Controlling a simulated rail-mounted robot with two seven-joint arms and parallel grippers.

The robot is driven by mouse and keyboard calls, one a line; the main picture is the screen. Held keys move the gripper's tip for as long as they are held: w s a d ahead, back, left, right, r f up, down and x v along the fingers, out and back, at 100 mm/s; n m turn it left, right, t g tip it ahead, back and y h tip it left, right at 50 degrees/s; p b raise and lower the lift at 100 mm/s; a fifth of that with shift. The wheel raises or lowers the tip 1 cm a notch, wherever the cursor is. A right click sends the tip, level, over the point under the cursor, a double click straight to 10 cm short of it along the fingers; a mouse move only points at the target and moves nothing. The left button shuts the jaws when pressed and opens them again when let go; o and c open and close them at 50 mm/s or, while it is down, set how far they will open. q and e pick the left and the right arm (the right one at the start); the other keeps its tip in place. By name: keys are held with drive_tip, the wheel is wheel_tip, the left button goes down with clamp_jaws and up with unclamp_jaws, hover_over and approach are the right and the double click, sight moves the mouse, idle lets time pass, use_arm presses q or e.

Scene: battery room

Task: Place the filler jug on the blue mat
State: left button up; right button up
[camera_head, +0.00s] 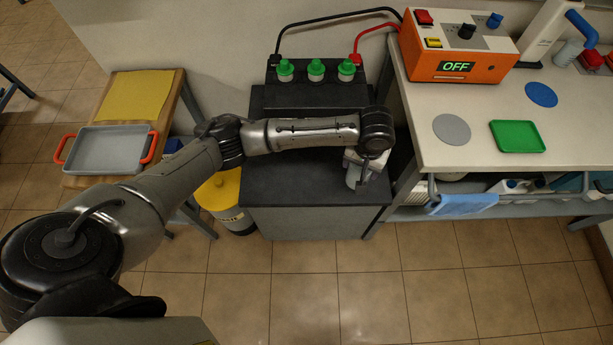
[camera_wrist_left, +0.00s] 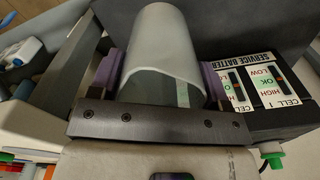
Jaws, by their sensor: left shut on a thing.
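My left gripper (camera_head: 368,172) is shut on a pale grey, open-topped vessel (camera_head: 353,178), which I take to be the filler jug. It is over the front right part of the dark battery cabinet top. In the left wrist view the jug (camera_wrist_left: 160,45) sits between the two purple-padded fingers of the left gripper (camera_wrist_left: 160,84). Whether its base touches the cabinet is hidden. The round blue mat (camera_head: 541,94) lies on the pale bench at the right, with nothing on it. My right gripper is not in view.
On the bench are a grey round mat (camera_head: 452,130), a green tray (camera_head: 517,136) and an orange charger (camera_head: 457,53) reading OFF. Green-capped cells (camera_head: 316,70) stand at the cabinet's back. A blue cloth (camera_head: 463,204) hangs on the bench's front rail. A grey tray (camera_head: 108,150) is at left.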

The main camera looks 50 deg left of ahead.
use_arm(q)
drive_tip(key=shift+s+a+f+b, duration=0.8)
drive_tip(key=shift+a+f+b, duration=0.35)
drive_tip(key=shift+a+f, duration=0.7)
drive_tip(key=shift+s+a+f+b, duration=0.85)
drive_tip(key=shift+a+f+b, duration=0.3)
drive_tip(key=shift+a+f, duration=0.7)
drive_tip(key=shift+s+a+f+b, duration=0.8)
drive_tip(key=shift+a+f+b, duration=0.35)
drive_tip(key=shift+a+f, duration=0.65)
drive_tip(key=shift+d+f, duration=0.1)
drive_tip(key=shift+d, duration=0.1)
drive_tip(key=shift+f+p, duration=0.1)
drive_tip(key=shift+p, duration=0.25)
drive_tip(key=o, duration=0.9)
drive_tip(key=shift+f, duration=0.1)
drive_tip(key=shift+o, duration=0.4)
